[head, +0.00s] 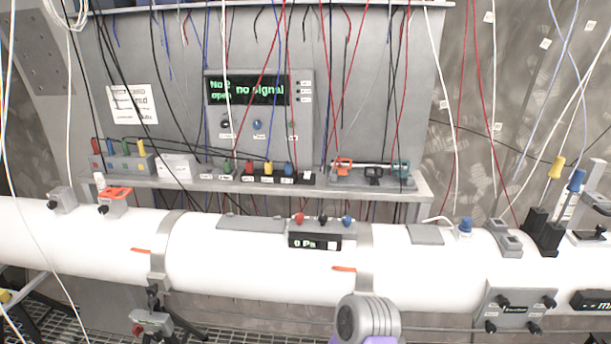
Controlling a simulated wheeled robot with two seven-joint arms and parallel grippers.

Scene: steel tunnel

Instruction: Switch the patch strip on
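The patch strip is probably the low grey and black strip (262,178) on the shelf below the display panel. Green, red, yellow and blue plugs stand in it, with thin leads running up from some of them. Its switch is too small to make out, so I cannot tell its position. The display panel (258,103) above it reads "no signal" in green, with further green text at its left that seems to include "open". Neither of my grippers shows. A rounded grey and purple part (368,320) at the bottom centre seems to be mine.
A white pipe (260,262) crosses the front, carrying a "0 Pa" gauge (315,241). The shelf (300,186) also holds a grey plug box (130,163) at left and an orange and teal clamp rail (372,175) at right. Many loose wires hang before the panel.

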